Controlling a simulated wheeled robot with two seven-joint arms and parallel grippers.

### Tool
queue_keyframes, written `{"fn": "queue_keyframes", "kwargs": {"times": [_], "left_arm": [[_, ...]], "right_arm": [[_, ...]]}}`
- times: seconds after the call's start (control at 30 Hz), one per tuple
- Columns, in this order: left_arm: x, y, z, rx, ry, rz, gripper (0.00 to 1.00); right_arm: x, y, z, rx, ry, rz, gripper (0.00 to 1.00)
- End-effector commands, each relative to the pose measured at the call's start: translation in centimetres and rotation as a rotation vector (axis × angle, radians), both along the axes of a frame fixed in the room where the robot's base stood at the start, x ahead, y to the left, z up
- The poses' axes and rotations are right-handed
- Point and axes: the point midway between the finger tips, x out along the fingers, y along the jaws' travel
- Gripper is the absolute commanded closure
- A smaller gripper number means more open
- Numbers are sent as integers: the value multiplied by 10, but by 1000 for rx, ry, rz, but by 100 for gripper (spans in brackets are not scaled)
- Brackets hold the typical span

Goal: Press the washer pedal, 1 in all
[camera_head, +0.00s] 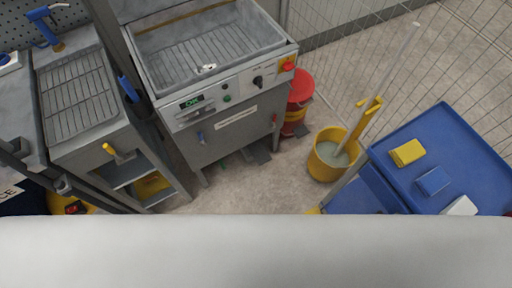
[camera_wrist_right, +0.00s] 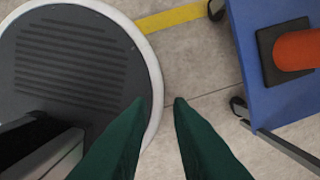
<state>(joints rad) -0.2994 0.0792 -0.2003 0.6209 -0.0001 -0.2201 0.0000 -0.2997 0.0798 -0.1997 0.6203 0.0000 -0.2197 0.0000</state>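The steel machine (camera_head: 232,128) with a basin, a lit green display and a control panel stands at the upper middle of the head view. Dark flat pedal-like plates (camera_head: 262,155) lie on the floor under its front edge; they are small, and I cannot tell which one is the washer pedal. No pedal shows in that view. My left gripper is out of view.
A blue cart (camera_head: 470,150) stands at the right; a blue cart corner (camera_wrist_right: 285,105) with wheels shows in the wrist view. A steel sink unit (camera_head: 80,105) stands left.

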Motion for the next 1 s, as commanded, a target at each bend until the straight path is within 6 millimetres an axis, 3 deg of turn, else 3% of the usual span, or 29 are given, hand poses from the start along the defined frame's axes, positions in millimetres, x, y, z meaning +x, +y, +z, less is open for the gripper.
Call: {"fn": "queue_keyframes", "kwargs": {"times": [0.37, 0.5, 1.0], "left_arm": [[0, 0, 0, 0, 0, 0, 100], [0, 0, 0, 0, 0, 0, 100], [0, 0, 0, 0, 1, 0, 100]], "right_arm": [[0, 2, 0, 2, -1, -1, 81], [0, 2, 0, 2, 0, -1, 100], [0, 1, 0, 2, 0, 0, 100]]}}
